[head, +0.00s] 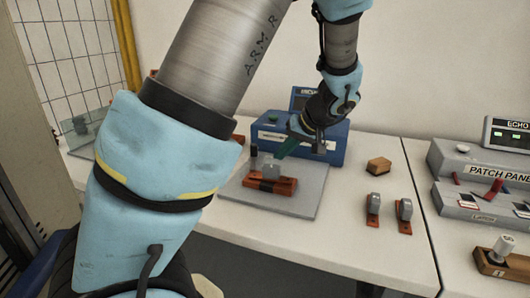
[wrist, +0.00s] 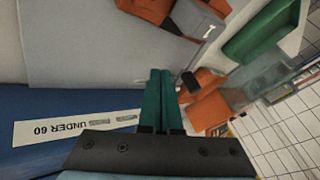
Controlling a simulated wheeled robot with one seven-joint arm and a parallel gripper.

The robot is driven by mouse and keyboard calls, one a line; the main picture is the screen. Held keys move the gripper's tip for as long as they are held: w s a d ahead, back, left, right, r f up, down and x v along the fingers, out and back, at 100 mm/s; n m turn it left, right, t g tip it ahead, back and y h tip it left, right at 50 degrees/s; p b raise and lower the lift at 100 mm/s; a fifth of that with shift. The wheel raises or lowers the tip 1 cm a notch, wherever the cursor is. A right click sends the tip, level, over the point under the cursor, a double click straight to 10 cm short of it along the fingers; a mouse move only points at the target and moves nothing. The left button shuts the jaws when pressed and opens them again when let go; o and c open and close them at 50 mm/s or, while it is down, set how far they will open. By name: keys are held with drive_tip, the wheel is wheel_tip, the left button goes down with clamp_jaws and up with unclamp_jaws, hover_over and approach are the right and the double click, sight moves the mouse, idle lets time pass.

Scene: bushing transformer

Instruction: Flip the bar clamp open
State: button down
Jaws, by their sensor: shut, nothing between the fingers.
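An orange fixture (head: 257,185) with a pale grey block (head: 271,168) and a dark upright post (head: 254,158) sits on the grey plate (head: 300,196). It looks like the bar clamp, but I cannot make out its bar or whether it is open. In the wrist view an orange and grey part (wrist: 150,10), likely the same fixture, shows at the top edge, partly cut off. My gripper (head: 281,154) is above and behind the fixture, in front of the blue box. Its green fingers (wrist: 159,75) are together and empty, apart from the orange part.
The blue box (head: 335,147) stands behind the plate; its label (wrist: 70,129) reads "UNDER 60". Two orange-and-grey pieces (head: 373,210) (head: 404,214) and a wooden block (head: 378,166) lie to the right. A patch panel (head: 490,170) is at far right. A green block (wrist: 262,32) shows in the wrist view.

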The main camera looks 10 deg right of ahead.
sight(254, 153)
drive_tip(key=shift+x, duration=0.9)
drive_tip(key=a, duration=0.1)
drive_tip(key=a+p, duration=0.1)
drive_tip(key=shift+w+a+r, duration=0.15)
drive_tip(key=shift+a+r, duration=0.05)
drive_tip(key=shift+a, duration=0.2)
drive_tip(key=shift+w+a+f+p, duration=0.15)
drive_tip(key=shift+a+p, duration=0.2)
drive_tip(key=shift+a, duration=0.2)
